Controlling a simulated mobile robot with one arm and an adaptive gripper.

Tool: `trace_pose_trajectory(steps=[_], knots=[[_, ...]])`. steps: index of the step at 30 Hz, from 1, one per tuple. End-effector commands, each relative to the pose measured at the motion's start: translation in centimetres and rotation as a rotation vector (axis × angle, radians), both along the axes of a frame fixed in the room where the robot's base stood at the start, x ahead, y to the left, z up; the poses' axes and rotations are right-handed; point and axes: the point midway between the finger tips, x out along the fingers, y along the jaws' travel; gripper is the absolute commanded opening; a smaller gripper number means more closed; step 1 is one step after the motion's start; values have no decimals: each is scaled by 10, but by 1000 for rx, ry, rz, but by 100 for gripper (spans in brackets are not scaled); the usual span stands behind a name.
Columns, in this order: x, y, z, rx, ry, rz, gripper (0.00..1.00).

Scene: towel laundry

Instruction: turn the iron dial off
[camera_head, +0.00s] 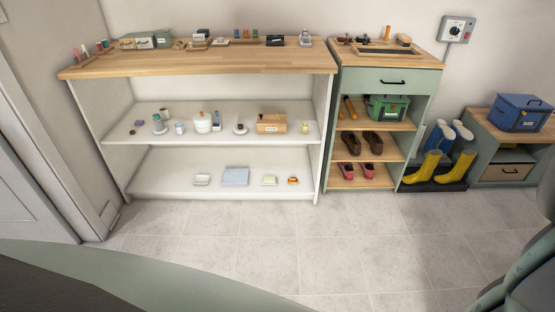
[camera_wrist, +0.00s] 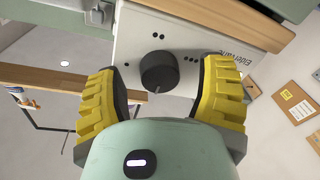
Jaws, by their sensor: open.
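In the wrist view, a round black dial (camera_wrist: 158,72) sits on a pale panel (camera_wrist: 135,30) with small dark dots and partly legible lettering. A short mark shows at the dial's lower edge. My gripper (camera_wrist: 158,78) is open, with one yellow-padded finger on each side of the dial and a visible gap to both. I cannot tell how far the fingertips are from the panel in depth. In the head view, a wall box (camera_head: 457,29) with a dark dial is at the upper right; I cannot tell if it is the same one. No iron is recognisable.
The wrist view shows a wooden edge (camera_wrist: 60,77) at left and several papers on a wall at right. The head view shows a long shelf unit (camera_head: 205,62), a narrow green cabinet (camera_head: 385,75), yellow boots (camera_head: 424,166) and a blue box (camera_head: 519,113). The tiled floor (camera_head: 265,245) before them is clear.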

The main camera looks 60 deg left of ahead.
Motion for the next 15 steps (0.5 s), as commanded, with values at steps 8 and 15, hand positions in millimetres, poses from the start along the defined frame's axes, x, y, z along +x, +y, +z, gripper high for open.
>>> trace_pose_trajectory(steps=[8,15], knots=[[-1,1,0,1,0,0,69],[-20,11,-2,2,1,1,69]])
